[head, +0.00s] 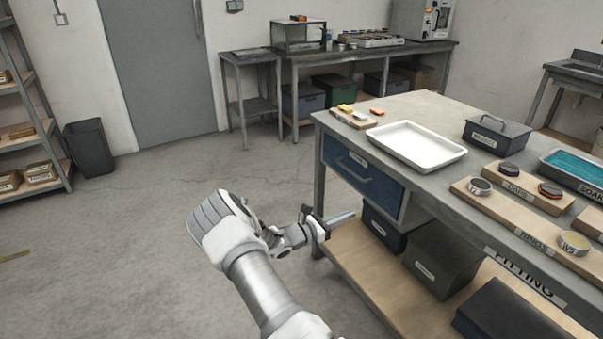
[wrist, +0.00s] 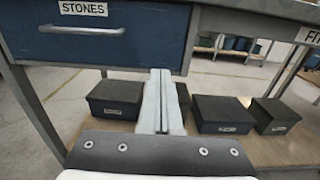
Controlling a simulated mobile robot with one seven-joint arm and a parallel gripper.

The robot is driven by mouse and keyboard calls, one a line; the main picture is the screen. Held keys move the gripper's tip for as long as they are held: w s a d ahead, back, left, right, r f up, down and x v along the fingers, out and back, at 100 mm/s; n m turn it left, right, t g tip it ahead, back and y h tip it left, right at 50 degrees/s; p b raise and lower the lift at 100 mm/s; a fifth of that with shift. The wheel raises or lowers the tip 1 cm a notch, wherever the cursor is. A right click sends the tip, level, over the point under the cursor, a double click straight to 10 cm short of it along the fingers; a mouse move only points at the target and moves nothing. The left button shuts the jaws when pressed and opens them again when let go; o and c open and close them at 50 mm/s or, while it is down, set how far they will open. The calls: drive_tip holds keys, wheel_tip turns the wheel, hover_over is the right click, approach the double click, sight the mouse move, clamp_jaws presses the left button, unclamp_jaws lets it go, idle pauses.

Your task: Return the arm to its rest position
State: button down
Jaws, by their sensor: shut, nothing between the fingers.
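My gripper (head: 343,218) is at the left front side of the workbench (head: 440,108), below the height of its top. It sits just in front of the blue drawer (head: 362,176) and to the lower left of it. In the wrist view my gripper (wrist: 160,100) has its two fingers pressed together with nothing between them. The blue drawer labelled STONES (wrist: 100,42) is shut, with its handle in the upper left of that view. My arm is bent and reaches from the lower middle of the head view.
Dark boxes (head: 440,262) stand on the workbench's wooden lower shelf (head: 362,275). A white tray (head: 416,161) and wooden boards (head: 530,228) lie on top. The table leg (wrist: 35,110) is close on the left. The floor (head: 110,250) to the left is clear. A bin (head: 89,148) stands by the far wall.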

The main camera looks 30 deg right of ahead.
drive_tip(key=s+a+r+m+g+y, duration=0.1)
drive_tip(key=s+a+r+m+y, duration=0.4)
drive_tip(key=r+m, duration=0.15)
drive_tip(key=s+a+r+m+g+y, duration=0.2)
drive_tip(key=s+a+r+m+y, duration=0.3)
drive_tip(key=r, duration=0.3)
drive_tip(key=s+a+r+m+t+y, duration=0.35)
drive_tip(key=s+a+r, duration=0.45)
drive_tip(key=a, duration=0.4)
drive_tip(key=s+a+r+m+t+y, duration=0.3)
drive_tip(key=s+a+r+t+y, duration=0.25)
drive_tip(key=s+a, duration=0.55)
wheel_tip(320, 180, up, 16)
drive_tip(key=g+h+p, duration=0.1)
drive_tip(key=p, duration=1.4)
drive_tip(key=shift+w+a+f, duration=0.25)
drive_tip(key=shift+w+a, duration=0.15)
drive_tip(key=shift+w, duration=0.05)
drive_tip(key=shift+d+m, duration=0.2)
drive_tip(key=shift+m, duration=0.1)
